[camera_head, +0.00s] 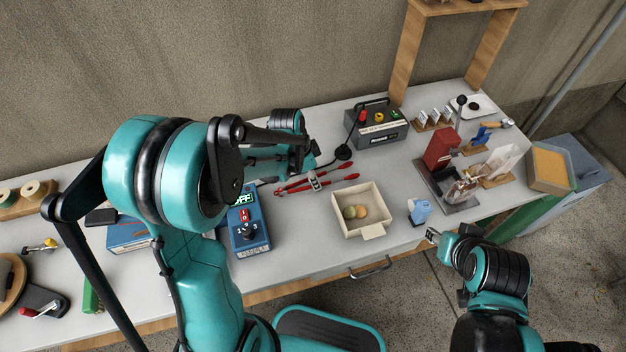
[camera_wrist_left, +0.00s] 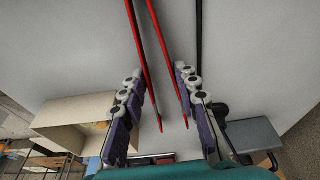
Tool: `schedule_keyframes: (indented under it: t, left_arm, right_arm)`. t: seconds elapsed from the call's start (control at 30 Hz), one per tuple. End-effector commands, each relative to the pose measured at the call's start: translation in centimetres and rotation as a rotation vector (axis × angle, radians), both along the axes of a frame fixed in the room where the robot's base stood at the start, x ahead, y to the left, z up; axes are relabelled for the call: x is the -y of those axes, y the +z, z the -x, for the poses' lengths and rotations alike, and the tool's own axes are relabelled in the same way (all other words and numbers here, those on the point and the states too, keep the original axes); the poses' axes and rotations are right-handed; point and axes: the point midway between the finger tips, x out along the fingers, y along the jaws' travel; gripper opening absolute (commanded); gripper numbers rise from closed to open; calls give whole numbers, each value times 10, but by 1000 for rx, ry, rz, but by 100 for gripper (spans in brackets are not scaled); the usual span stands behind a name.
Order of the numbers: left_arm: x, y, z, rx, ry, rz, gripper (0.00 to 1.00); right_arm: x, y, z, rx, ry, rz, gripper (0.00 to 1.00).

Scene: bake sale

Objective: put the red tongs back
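The red tongs (camera_head: 339,180) lie on the white table behind the cream box, their two arms running left to right. My left gripper (camera_head: 314,181) is at the middle of the tongs. In the left wrist view its fingers (camera_wrist_left: 160,72) are spread apart, with both red arms of the tongs (camera_wrist_left: 145,60) passing between them. The right finger is close to one arm; I cannot tell if it touches. My left arm hides part of the table to the left.
The cream box (camera_head: 345,220) holds small round items in front of the tongs. A grey device with colored buttons (camera_head: 378,131) and a black cable are behind. The back right is crowded.

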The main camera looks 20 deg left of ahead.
Motion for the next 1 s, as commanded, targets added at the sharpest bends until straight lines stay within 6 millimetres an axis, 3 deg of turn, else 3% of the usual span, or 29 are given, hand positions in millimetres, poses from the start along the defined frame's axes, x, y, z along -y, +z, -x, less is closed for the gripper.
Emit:
schedule_keyframes:
  t: [0.3, 0.4, 0.73, 0.87, 1.0]
  left_arm:
    - [0, -3, 0, 0, 0, 0, 27]
    - [0, -1, 0, 0, 0, 0, 51]
    - [0, 1, 0, 0, 0, 0, 51]
    - [-2, 17, 2, 0, 1, 0, 51]
    - [-8, 47, 7, 0, 2, 0, 51]
  right_arm:
    - [0, -2, 0, 0, 0, 0, 40]
    - [0, -1, 0, 0, 0, 0, 40]
    - [0, 1, 0, 0, 0, 0, 40]
    - [0, 10, 0, 0, 0, 0, 40]
    - [0, 24, 0, 0, 0, 0, 40]
